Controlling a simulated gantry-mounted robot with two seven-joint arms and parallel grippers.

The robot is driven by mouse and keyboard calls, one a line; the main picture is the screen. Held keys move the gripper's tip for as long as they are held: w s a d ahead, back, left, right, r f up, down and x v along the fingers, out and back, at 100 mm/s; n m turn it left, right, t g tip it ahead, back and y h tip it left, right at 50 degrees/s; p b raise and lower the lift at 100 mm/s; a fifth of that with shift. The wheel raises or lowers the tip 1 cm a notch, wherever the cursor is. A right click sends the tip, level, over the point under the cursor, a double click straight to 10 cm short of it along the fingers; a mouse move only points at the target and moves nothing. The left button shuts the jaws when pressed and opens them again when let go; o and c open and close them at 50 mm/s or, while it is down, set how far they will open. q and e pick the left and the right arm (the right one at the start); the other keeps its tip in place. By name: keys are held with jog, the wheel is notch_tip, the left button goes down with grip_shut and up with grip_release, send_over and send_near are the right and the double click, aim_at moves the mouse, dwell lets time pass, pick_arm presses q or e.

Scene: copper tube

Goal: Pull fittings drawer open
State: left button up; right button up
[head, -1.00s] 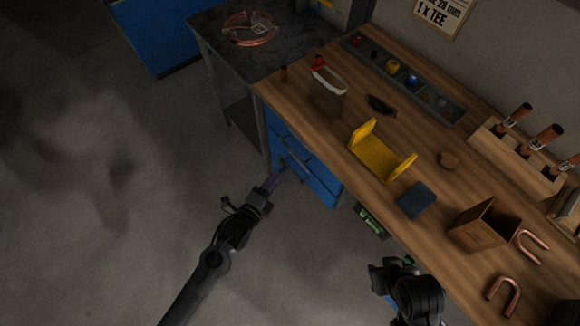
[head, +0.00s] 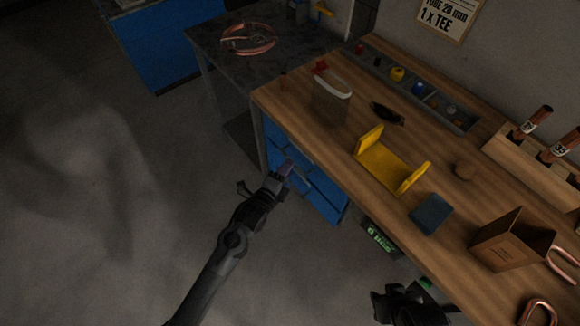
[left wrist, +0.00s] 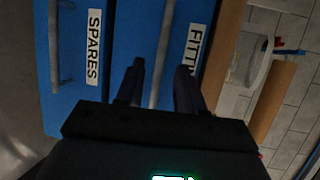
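The fittings drawer (left wrist: 137,25) is a blue front with a cut-off "FITTI" label (left wrist: 194,52) and a grey bar handle (left wrist: 162,45) in the left wrist view. It is the upper front of the blue drawer unit (head: 322,203) under the bench and looks shut. My left gripper (head: 287,168) is at the drawer front in the head view. In the left wrist view its two fingers (left wrist: 160,78) are apart, one on each side of the handle; I cannot tell whether they touch it. My right gripper (head: 382,300) is low at the bottom of the head view, its fingers unclear.
A "SPARES" drawer (left wrist: 77,25) with its own handle (left wrist: 55,45) lies below the fittings drawer. The wooden bench (head: 300,108) above holds a bin (head: 331,98), a yellow stand (head: 388,171) and a brown box (head: 510,242). The floor (head: 130,210) left of the drawers is clear.

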pick_arm(q)
jog(key=shift+x, duration=1.3)
grip_shut()
